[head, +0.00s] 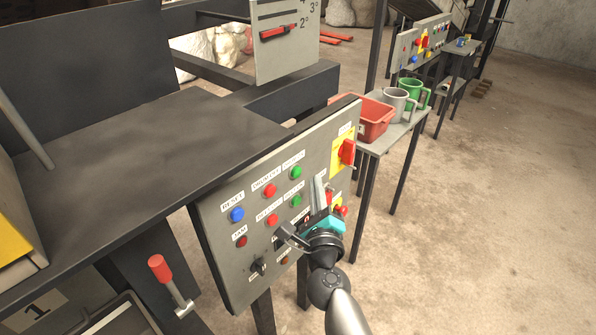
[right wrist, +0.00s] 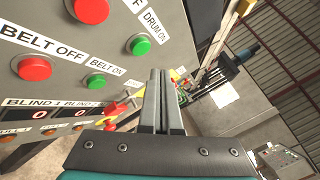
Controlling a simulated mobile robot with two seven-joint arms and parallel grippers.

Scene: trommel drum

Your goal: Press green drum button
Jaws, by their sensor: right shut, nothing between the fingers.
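The green DRUM ON button (head: 296,172) is in the upper row of the grey control panel (head: 222,264), right of the red DRUM OFF button (head: 269,190). In the right wrist view the green drum button (right wrist: 139,45) is left of my fingers and uncovered. My right gripper (head: 319,181) is shut and empty, with its fingers pointing up in front of the panel's right part. In the right wrist view its fingertips (right wrist: 160,74) are below and right of the button, apart from it. My left gripper is not in view.
The green BELT ON button (head: 296,201) sits just below the drum button, with the red BELT OFF button (head: 272,220) beside it. A red rotary switch (head: 347,152) on a yellow plate is at the upper right. A side table holds a red bin (head: 375,122) and mugs.

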